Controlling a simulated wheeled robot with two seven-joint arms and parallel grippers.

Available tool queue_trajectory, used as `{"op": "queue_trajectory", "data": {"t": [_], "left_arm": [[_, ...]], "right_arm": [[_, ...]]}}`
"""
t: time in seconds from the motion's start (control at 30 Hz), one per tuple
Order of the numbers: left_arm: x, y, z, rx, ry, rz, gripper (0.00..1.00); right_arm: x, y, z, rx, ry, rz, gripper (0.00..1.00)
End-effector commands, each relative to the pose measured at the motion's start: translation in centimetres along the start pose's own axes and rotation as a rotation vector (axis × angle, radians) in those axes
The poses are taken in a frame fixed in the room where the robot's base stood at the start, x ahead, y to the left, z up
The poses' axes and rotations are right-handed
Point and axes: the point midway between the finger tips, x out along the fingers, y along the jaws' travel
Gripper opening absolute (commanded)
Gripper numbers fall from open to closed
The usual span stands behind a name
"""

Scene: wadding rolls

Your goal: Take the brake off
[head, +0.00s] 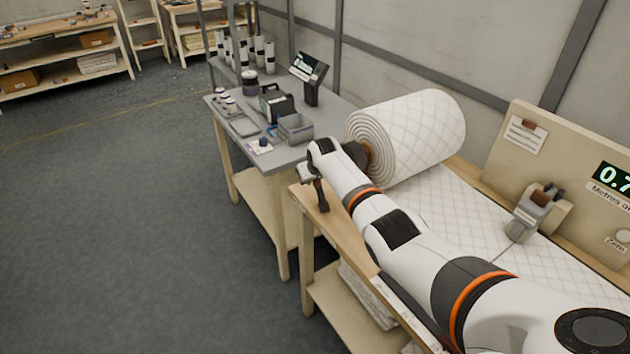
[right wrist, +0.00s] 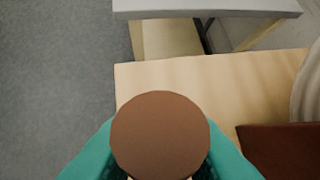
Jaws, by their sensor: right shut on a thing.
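The brake's round brown knob (right wrist: 160,135) fills the lower middle of the right wrist view. My right gripper (right wrist: 160,160) has its teal fingers on both sides of the knob and is shut on it. In the head view my right arm reaches from the lower right to the near left corner of the bench, where my right gripper (head: 322,198) points down, small and dark. The knob cannot be made out there, and the lever below it is hidden. The big quilted wadding roll (head: 415,130) lies just beyond my arm. My left gripper is not in view.
A brown block (right wrist: 280,140) stands right of the knob, beside the roll. A grey table (head: 335,112) with a bin (head: 295,128) and a screen (head: 308,70) stands beyond the bench. A panel with a display (head: 612,178) rises at the right. The floor at left is clear.

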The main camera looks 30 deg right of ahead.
Motion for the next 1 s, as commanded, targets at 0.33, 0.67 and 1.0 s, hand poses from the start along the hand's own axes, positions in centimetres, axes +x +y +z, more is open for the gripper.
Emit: {"op": "queue_trajectory", "data": {"t": [0.33, 0.67, 1.0], "left_arm": [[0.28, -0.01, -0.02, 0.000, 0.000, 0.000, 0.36], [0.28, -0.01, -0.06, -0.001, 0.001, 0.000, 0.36], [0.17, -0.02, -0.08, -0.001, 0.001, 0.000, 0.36]], "right_arm": [[0.18, 0.01, -0.13, -0.005, 0.026, -0.003, 0.00], [0.18, 0.02, -0.13, -0.005, 0.025, -0.003, 0.45], [-0.01, 0.02, -0.04, -0.004, 0.023, -0.002, 0.45]]}}
